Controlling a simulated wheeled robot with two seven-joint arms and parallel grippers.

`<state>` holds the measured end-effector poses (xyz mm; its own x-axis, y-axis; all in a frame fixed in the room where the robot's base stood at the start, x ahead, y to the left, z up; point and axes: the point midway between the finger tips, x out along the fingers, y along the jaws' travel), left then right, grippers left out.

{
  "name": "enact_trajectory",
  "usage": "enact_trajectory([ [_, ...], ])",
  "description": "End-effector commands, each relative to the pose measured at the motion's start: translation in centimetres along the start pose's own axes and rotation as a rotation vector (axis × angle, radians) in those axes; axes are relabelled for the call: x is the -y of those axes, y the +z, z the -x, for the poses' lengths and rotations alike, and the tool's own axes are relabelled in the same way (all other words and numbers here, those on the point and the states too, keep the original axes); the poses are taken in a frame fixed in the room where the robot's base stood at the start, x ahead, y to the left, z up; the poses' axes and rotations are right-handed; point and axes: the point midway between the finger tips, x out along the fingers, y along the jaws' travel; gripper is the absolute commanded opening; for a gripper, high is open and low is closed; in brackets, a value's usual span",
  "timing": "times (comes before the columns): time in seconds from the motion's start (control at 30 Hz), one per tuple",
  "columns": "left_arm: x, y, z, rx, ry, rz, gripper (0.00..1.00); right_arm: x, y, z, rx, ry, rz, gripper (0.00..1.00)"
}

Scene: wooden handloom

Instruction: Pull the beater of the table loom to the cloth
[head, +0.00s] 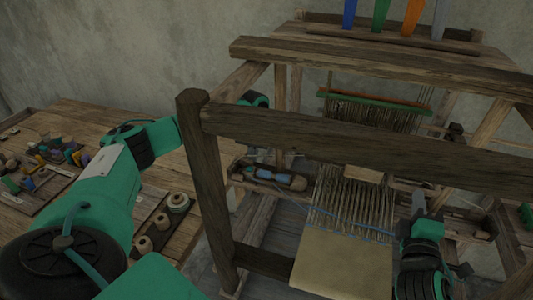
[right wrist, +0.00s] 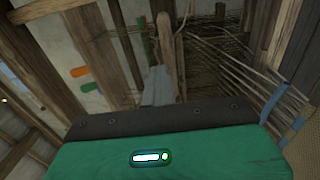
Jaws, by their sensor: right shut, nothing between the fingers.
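The wooden table loom holds pale warp threads (head: 352,203) that run down to beige cloth (head: 345,268), with blue lines across near its edge. The beater is hard to single out among the wooden parts behind the cloth. My right gripper (head: 418,200) is right of the warp, beyond the cloth edge. In the right wrist view its grey fingers (right wrist: 160,84) are shut and empty, close to a round-ended wooden piece (right wrist: 166,45); contact cannot be told. My left arm (head: 105,190) reaches behind the loom's left post; its fingers do not show.
A thick front beam (head: 370,145) and left post (head: 205,190) stand before the warp. Heddles hang under a green and orange bar (head: 375,100). A shuttle (head: 272,177) with blue thread lies left of the warp. A side table (head: 95,118) holds spools and small parts.

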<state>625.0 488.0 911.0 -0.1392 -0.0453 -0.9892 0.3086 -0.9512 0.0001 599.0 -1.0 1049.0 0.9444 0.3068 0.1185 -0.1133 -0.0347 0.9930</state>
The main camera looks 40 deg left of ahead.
Motion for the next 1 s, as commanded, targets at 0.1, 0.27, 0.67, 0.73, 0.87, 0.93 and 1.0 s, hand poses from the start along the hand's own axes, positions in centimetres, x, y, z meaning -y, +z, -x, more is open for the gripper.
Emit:
enact_trajectory([
  [0.1,0.0,0.1,0.0,0.002,0.0,0.001,0.0,0.0,0.0,0.0,0.0,0.0,0.0,0.0],
  [0.27,0.0,0.1,0.0,0.001,0.0,0.001,0.0,0.0,0.0,0.0,0.0,0.0,0.0,0.02],
  [0.67,0.0,0.1,0.0,0.001,0.0,0.001,0.0,0.0,0.0,0.0,0.0,0.0,0.0,0.32],
  [0.73,0.0,0.1,0.0,0.001,0.0,0.001,0.0,0.0,0.0,0.2,0.0,0.0,0.0,0.32],
  [0.87,0.0,0.1,0.0,0.001,0.0,0.001,0.0,0.1,0.0,1.2,0.0,-0.001,0.0,0.32],
  [0.93,0.0,0.1,0.0,0.001,0.0,0.001,0.0,0.1,0.0,2.4,-0.001,-0.002,-0.001,0.32],
  [1.0,0.0,0.1,0.0,0.001,0.0,0.001,0.0,0.2,0.0,3.7,-0.001,-0.003,-0.001,0.32],
])
